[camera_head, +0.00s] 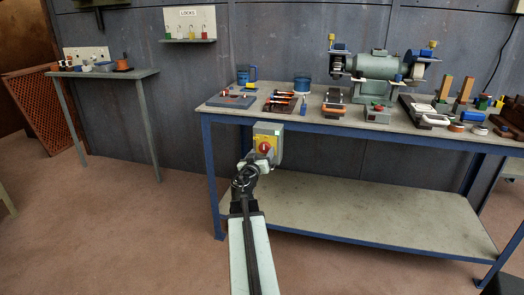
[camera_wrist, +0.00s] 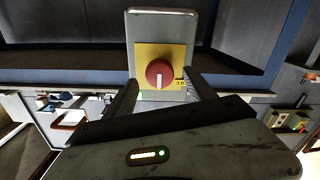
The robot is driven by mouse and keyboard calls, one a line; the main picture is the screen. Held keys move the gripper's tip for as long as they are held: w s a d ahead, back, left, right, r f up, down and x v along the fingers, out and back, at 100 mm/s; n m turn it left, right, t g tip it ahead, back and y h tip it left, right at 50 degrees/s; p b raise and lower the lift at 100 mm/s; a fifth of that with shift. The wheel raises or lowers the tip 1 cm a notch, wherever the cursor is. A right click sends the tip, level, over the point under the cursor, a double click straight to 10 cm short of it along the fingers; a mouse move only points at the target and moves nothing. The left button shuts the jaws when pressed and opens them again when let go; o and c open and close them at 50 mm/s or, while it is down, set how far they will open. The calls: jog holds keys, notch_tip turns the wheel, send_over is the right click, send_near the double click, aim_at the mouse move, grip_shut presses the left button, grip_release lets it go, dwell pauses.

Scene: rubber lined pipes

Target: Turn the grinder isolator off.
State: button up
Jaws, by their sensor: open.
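The grinder isolator is a grey box (camera_head: 277,132) with a yellow plate and a red rotary knob (camera_head: 265,147), mounted at the front of the bench, below its top. In the wrist view the yellow plate (camera_wrist: 188,53) carries the red knob (camera_wrist: 159,73), whose white mark runs roughly up and down the picture. Small lettering beside the knob is too small to read surely. My gripper (camera_wrist: 162,82) is open, one finger on each side of the knob's lower part in the picture; contact cannot be told. In the head view my gripper (camera_head: 249,170) is just in front of the isolator.
The bench (camera_head: 235,109) holds a bench grinder (camera_head: 376,66), a blue mug (camera_head: 242,75), a blue tin (camera_head: 302,84) and several tools and blocks. Its lower shelf (camera_head: 340,215) is bare. Floor at left is clear.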

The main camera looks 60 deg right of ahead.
aim_at(265, 147)
jog(key=x, duration=0.2)
jog(key=shift+w+d, duration=0.1)
jog(key=shift+d, duration=0.3)
jog(key=shift+c, duration=0.3)
